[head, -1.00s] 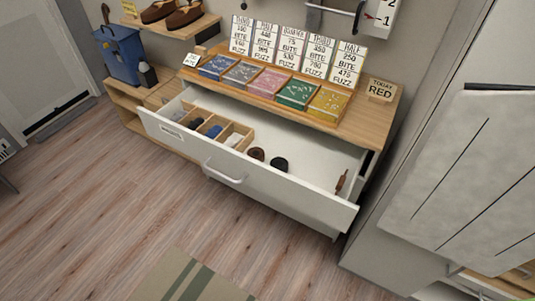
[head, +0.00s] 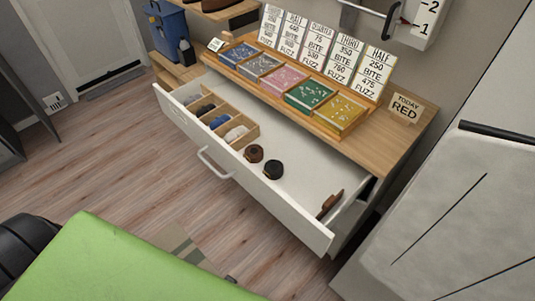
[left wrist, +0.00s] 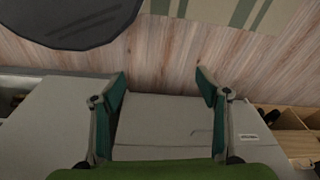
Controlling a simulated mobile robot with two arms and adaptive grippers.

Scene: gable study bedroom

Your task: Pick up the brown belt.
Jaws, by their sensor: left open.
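The brown belt (head: 254,153) is a small dark-brown coil lying in the open white drawer (head: 300,181), just beside the divided wooden insert. A black coil (head: 273,169), like a second belt, lies close to its right. My left gripper (left wrist: 163,86) is open and empty in the left wrist view, with floor and a pale grey surface behind its fingers. The brown belt cannot be made out in that view. In the head view my green arm crosses the lower left, and its fingers are not visible. My right gripper is in neither view.
The wooden insert (head: 256,131) holds rolled dark, blue and pale items. A brown object (head: 331,203) lies at the drawer's right end. The dresser top (head: 398,130) overhangs the drawer's back, carrying coloured trays and number cards. A grey-white panel (head: 440,225) stands at right.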

